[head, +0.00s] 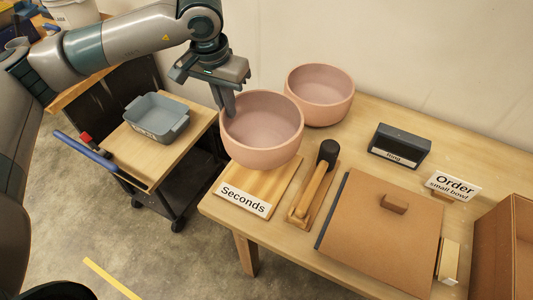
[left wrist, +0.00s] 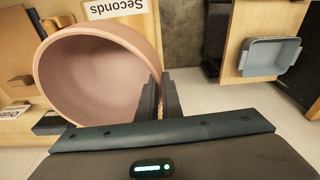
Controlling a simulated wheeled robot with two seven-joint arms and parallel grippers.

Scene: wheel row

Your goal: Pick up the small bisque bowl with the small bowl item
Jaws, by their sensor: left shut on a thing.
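Two pinkish bisque bowls show in the head view. The front bowl (head: 262,150) is at the wooden board with the "Seconds" label (head: 244,200); I cannot tell whether it rests on the board or is just above it. The back bowl (head: 320,98) stands on the table near the wall. My left gripper (head: 229,108) points down at the front bowl's left rim and is shut on its wall. In the left wrist view the same bowl (left wrist: 90,70) lies against the fingers (left wrist: 159,98). A card (head: 453,186) reads "Order small bowl". My right gripper is not in view.
A lidded box (head: 375,235), a wooden tool with a black head (head: 314,185), a dark labelled block (head: 400,145) and an open carton (head: 505,250) crowd the table's right side. A cart (head: 150,165) with a grey-blue dish (head: 156,117) stands left of the table.

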